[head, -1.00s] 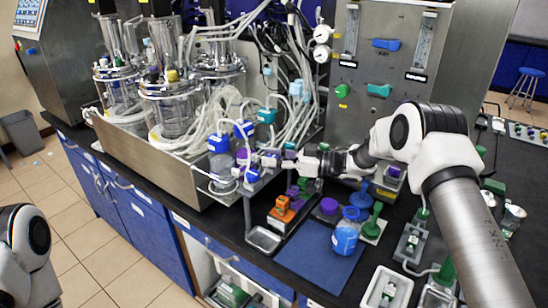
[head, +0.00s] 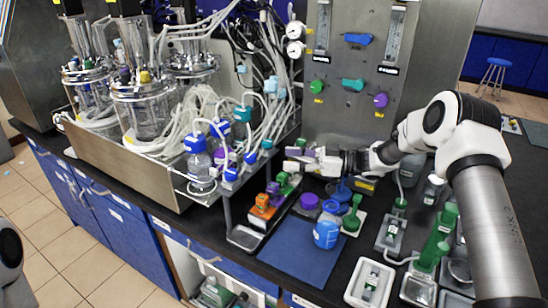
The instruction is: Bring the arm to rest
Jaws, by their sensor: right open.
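My right arm (head: 486,215) comes in from the right and reaches over the bench. My right gripper (head: 308,160) points left, with its jaws open, above the back of the bench between the tubing and the control panel. Small green and purple parts show around and below its fingers; I see nothing held between them. My left gripper is out of view; only a piece of my left arm (head: 9,255) shows at the lower left edge.
Glass bioreactors (head: 143,108) stand in a steel tray (head: 120,165) at left. A blue-capped bottle (head: 326,232) stands on a blue mat (head: 285,256). An orange part (head: 262,203), a purple lid (head: 309,201) and a green-handled part (head: 353,215) lie near my gripper. A steel panel (head: 340,120) stands behind.

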